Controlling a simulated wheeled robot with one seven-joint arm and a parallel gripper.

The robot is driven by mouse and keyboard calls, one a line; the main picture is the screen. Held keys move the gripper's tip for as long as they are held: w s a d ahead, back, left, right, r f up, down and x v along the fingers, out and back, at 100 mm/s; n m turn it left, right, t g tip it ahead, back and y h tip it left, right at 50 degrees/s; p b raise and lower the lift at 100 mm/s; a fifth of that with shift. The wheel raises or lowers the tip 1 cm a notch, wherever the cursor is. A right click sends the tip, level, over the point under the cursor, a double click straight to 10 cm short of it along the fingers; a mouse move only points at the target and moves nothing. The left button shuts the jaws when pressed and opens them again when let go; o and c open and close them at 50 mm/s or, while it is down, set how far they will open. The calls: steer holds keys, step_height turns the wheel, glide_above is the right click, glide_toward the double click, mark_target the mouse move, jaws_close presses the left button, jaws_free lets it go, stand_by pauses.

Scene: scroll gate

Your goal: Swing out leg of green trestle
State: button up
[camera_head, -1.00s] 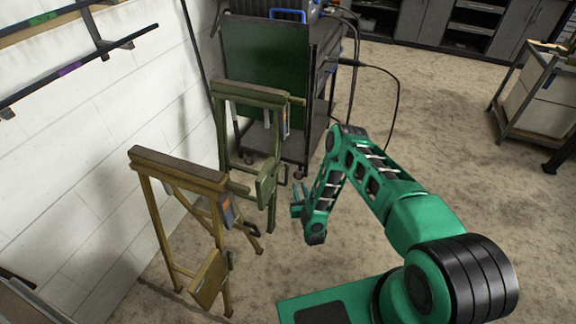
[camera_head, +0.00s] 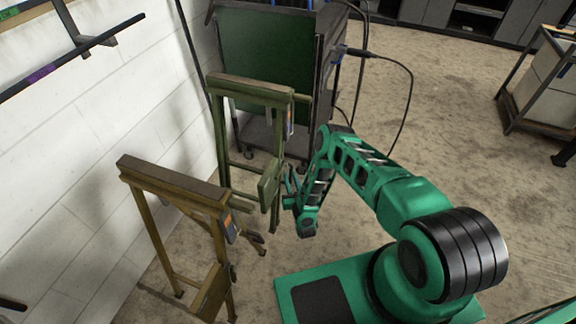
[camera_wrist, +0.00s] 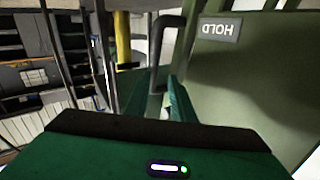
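The green trestle (camera_head: 252,88) stands by the white wall, with an olive green panel (camera_head: 269,185) low on its right side. In the wrist view the panel (camera_wrist: 255,85) fills the right side and bears an upside-down "HOLD" label (camera_wrist: 220,28). A dark U-shaped handle (camera_wrist: 168,24) stands just ahead of my gripper (camera_wrist: 160,88). My two green fingers are apart, and the handle's lower end shows in line with the gap between them. I cannot tell whether they touch it. In the head view my gripper (camera_head: 288,188) is close to the panel's right edge.
A yellow-brown trestle (camera_head: 172,184) stands nearer, left of my gripper. A dark cart with a green board (camera_head: 262,50) stands behind the green trestle, with cables hanging at its right. The floor to the right is open as far as a grey cart (camera_head: 545,90).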

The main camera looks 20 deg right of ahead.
steer(key=w+d, duration=0.1)
steer(key=w, duration=0.7)
steer(key=shift+d, duration=0.15)
steer(key=shift+r, duration=0.1)
jaws_close()
stand_by(1.0)
jaws_free()
steer(key=shift+s, duration=0.15)
steer(key=s, duration=1)
steer(key=shift+s+a, duration=0.25)
